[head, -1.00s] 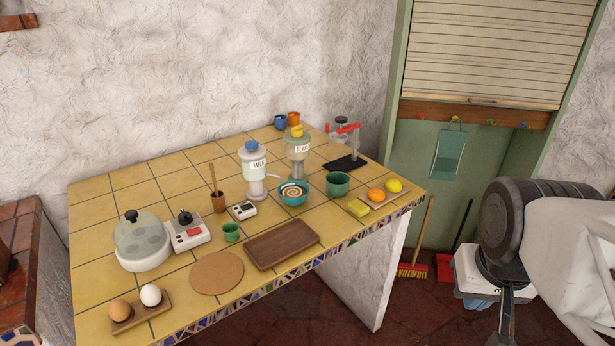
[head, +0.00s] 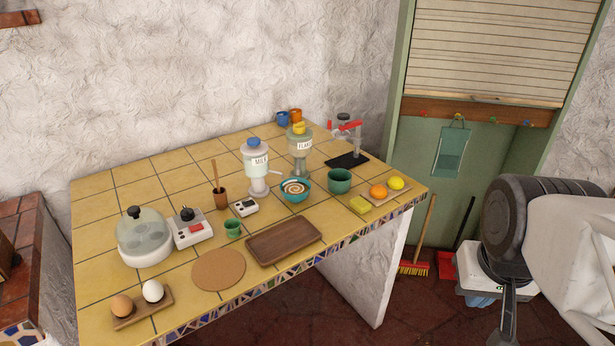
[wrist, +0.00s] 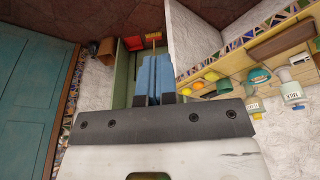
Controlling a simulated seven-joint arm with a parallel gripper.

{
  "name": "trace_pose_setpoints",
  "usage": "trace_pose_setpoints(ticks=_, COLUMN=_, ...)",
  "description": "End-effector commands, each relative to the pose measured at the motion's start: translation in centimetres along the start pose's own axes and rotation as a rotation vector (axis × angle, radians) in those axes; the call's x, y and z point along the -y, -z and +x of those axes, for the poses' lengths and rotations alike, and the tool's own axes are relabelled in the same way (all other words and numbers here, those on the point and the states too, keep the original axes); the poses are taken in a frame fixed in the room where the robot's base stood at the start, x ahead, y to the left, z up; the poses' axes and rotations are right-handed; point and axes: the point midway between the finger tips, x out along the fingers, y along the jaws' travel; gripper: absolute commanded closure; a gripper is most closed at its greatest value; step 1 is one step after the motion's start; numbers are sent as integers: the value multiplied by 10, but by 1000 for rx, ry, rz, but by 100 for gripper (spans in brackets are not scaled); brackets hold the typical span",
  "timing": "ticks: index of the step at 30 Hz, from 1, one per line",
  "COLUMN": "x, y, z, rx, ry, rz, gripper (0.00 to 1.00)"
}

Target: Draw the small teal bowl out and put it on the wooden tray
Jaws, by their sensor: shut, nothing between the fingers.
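The small teal bowl (head: 295,196), with a cream and brown spiral inside, stands on the yellow tiled counter in front of the dispensers. It also shows in the wrist view (wrist: 281,76). The wooden tray (head: 284,241) is a brown rectangle near the counter's front edge, empty, nearer the camera than the bowl. It shows in the wrist view too (wrist: 282,43). My gripper (wrist: 154,78) shows its blue fingers shut together in the wrist view, with nothing between them. It is well away from the counter, bowl and tray.
A green bowl (head: 339,181) stands right of the teal bowl. The milk dispenser (head: 257,168) and flakes dispenser (head: 300,150) stand behind it. A small timer (head: 244,207) and green cup (head: 233,228) are to the left.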

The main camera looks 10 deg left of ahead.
Motion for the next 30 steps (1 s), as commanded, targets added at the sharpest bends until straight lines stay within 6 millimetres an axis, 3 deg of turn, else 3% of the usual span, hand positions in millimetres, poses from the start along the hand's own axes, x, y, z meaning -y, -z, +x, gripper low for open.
trace_pose_setpoints(ticks=2, x=0, y=0, z=0, rx=0, ry=0, rz=0, gripper=100)
trace_pose_setpoints(ticks=10, x=2, y=6, z=0, rx=-1, ry=5, rz=-5, gripper=59)
trace_pose_setpoints(ticks=17, x=12, y=32, z=1, rx=-5, ry=27, rz=-25, gripper=59)
trace_pose_setpoints(ticks=30, x=50, y=120, z=14, rx=-27, ry=97, rz=-88, gripper=59)
